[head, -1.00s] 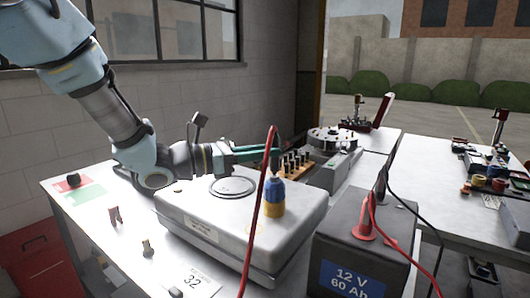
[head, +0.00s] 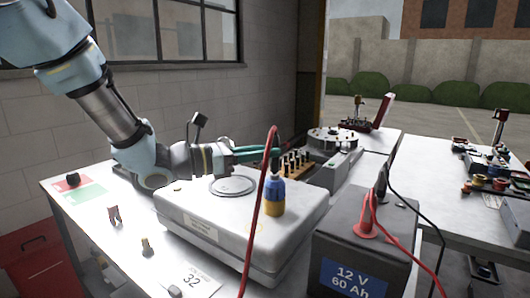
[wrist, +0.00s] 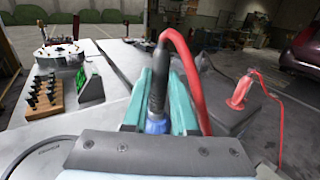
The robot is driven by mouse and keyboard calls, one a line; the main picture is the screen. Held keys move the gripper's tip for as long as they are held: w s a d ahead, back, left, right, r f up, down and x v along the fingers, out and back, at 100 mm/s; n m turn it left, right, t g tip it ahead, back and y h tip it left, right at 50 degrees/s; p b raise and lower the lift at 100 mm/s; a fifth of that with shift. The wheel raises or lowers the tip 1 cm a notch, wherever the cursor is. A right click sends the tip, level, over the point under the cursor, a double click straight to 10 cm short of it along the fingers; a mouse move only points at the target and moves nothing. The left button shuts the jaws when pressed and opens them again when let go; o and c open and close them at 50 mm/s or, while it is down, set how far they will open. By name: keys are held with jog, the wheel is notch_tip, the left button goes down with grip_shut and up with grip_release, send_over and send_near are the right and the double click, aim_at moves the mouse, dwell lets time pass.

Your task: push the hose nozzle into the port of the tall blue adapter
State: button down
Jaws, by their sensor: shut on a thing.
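The tall adapter (head: 274,196), blue above and yellow below, stands upright on the pale housing. My gripper (head: 276,155) reaches in from the left with its green fingers just above the adapter. It is shut on the dark hose nozzle (wrist: 157,88), whose red hose (head: 258,200) arches from its top. In the wrist view the nozzle stands between the two fingers, and the blue top of the adapter (wrist: 157,126) shows directly below it. The nozzle's lower end is at the adapter's top; I cannot tell how deep it sits in the port, which is hidden.
A 12 V battery (head: 362,250) with red and black leads stands right of the housing. A wooden block of dark pegs (head: 294,163) and a round disc (head: 332,135) lie behind. The bench's left front holds small parts and a tag marked 32 (head: 192,281).

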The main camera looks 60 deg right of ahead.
jog(key=shift+f, duration=0.25)
jog(key=c, duration=0.6)
grip_release()
jog(key=shift+w+a, duration=0.1)
jog(key=b+v, duration=0.3)
jog(key=v, duration=0.7)
jog(key=shift+w+a+b, duration=0.1)
jog(key=shift+a+b, duration=0.15)
jog(key=shift+b, duration=0.1)
jog(key=shift+f, duration=0.1)
jog(key=w+a+f+m+t+y, duration=0.35)
jog(key=a+f, duration=0.25)
jog(key=a, duration=0.5)
jog(key=w+a+f+m+t+y, duration=0.2)
jog(key=w+a+f+y, duration=0.15)
jog(key=a+f, duration=0.45)
jog(key=w+a+f+m+t+y, duration=0.2)
jog(key=w+a+f+m+y, duration=0.15)
jog(key=a, duration=0.95)
jog(key=w+a+m+t+y, duration=0.1)
jog(key=a, duration=0.3)
jog(key=w+a+m+t+y, duration=0.1)
jog(key=a+y, duration=0.1)
jog(key=a, duration=0.3)
jog(key=w+a+m+t+y, duration=0.1)
jog(key=a+t, duration=0.1)
jog(key=a, duration=0.3)
jog(key=shift+w+a+f+m, duration=0.2)
jog(key=shift+w+m, duration=0.1)
jog(key=shift+w, duration=0.1)
